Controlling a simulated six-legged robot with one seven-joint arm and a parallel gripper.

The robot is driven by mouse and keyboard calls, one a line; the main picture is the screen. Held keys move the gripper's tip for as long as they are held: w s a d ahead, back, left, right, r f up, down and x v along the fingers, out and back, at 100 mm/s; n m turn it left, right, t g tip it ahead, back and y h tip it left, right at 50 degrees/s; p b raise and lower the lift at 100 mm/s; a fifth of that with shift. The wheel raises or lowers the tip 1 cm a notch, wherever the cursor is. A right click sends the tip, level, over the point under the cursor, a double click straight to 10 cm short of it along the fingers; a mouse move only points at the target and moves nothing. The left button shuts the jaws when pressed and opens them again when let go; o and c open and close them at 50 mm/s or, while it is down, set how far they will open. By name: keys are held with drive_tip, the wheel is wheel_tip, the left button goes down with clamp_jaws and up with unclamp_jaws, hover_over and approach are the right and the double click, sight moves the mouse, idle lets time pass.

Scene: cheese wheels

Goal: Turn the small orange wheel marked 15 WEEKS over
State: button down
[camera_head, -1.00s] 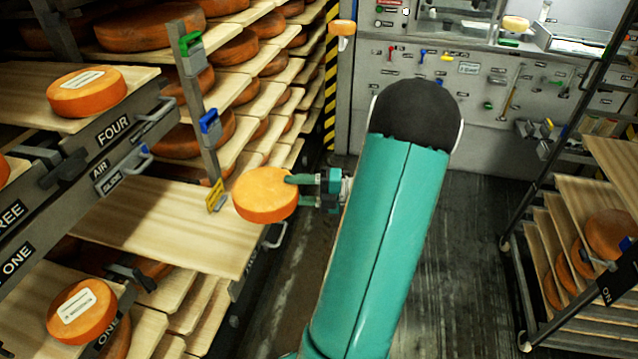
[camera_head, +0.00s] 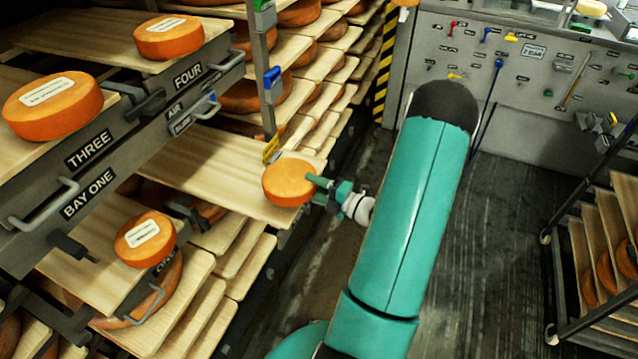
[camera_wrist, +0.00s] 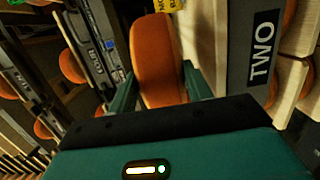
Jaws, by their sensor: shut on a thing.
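An orange cheese wheel (camera_head: 288,184) is held in my gripper (camera_head: 318,190), at the right end of an empty pulled-out wooden board (camera_head: 215,165). Its upper face is plain in the head view, with no label showing; any marking on its other side is hidden. In the wrist view the wheel (camera_wrist: 160,60) sits edge-on between both fingers of my gripper (camera_wrist: 160,92). I cannot tell whether it touches the board.
Labelled wheels lie on other boards: one on FOUR (camera_head: 169,37), one on THREE (camera_head: 52,105), one on ONE (camera_head: 145,238). A blue clip (camera_head: 272,78) and a yellow tag (camera_head: 271,150) are on the rack near the held wheel. The floor (camera_head: 480,250) to the right is clear.

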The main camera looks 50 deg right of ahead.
drive_tip(key=shift+f, duration=1.9)
drive_tip(key=shift+f, duration=0.3)
drive_tip(key=c, duration=0.7)
unclamp_jaws()
drive_tip(key=shift+o, duration=0.7)
drive_tip(key=shift+f, duration=0.1)
drive_tip(key=s+d, duration=0.2)
drive_tip(key=s, duration=1.1)
drive_tip(key=shift+s+d, duration=0.25)
drive_tip(key=shift+s, duration=0.05)
